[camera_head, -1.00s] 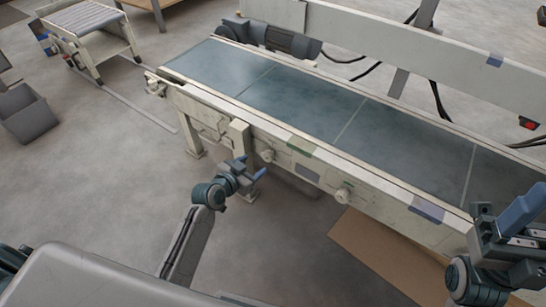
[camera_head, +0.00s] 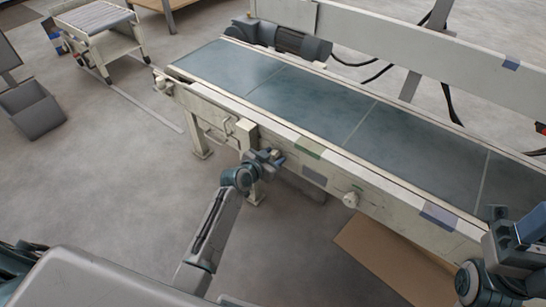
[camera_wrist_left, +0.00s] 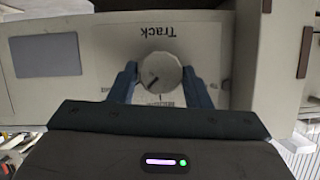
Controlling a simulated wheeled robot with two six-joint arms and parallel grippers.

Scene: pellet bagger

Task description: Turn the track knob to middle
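The track knob (camera_wrist_left: 160,73) is a round pale dial with a dark pointer line towards its lower left in the left wrist view. The word "Track" stands beside it, upside down. Smaller lettering by the knob is partly hidden by my fingers. My left gripper (camera_wrist_left: 160,87) has its two blue fingers apart, one on each side of the knob. I cannot tell whether they touch it. In the head view this gripper (camera_head: 277,158) is at the conveyor's side rail and hides the knob. My right gripper (camera_head: 528,228) is at the right edge, its opening unclear.
The conveyor (camera_head: 315,100) with its blue-green belt runs across the view. A second knob (camera_head: 351,199) sits further right on its side rail. A cardboard sheet (camera_head: 390,255) lies on the floor below. A grey bin (camera_head: 32,110) stands at far left. Open floor lies left of my arm.

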